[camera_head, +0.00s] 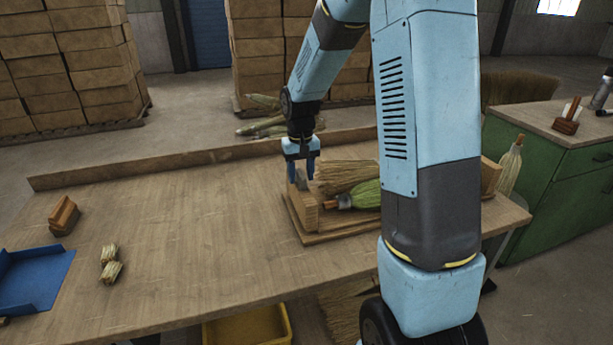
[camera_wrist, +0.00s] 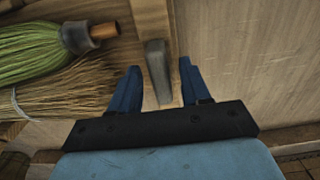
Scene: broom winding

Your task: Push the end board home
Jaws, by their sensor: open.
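The end board (camera_head: 303,213) is a wooden upright at the left end of a wooden tray (camera_head: 317,237) on the workbench. It also shows in the wrist view (camera_wrist: 152,18), running up from a grey handle (camera_wrist: 159,72). My gripper (camera_head: 301,176) points down over the far end of the end board. In the wrist view its blue fingers (camera_wrist: 159,88) are open, one on each side of the grey handle, with gaps visible. A green broom head (camera_head: 366,195) and straw bundles (camera_head: 345,175) lie to the right of the board. My arm hides part of the tray.
The workbench (camera_head: 190,230) is clear left of the tray. A blue dustpan-like tray (camera_head: 35,278), a wooden block (camera_head: 64,215) and small straw bundles (camera_head: 110,265) lie at the left. A low back ledge (camera_head: 180,162) runs behind. A green cabinet (camera_head: 555,180) stands at right.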

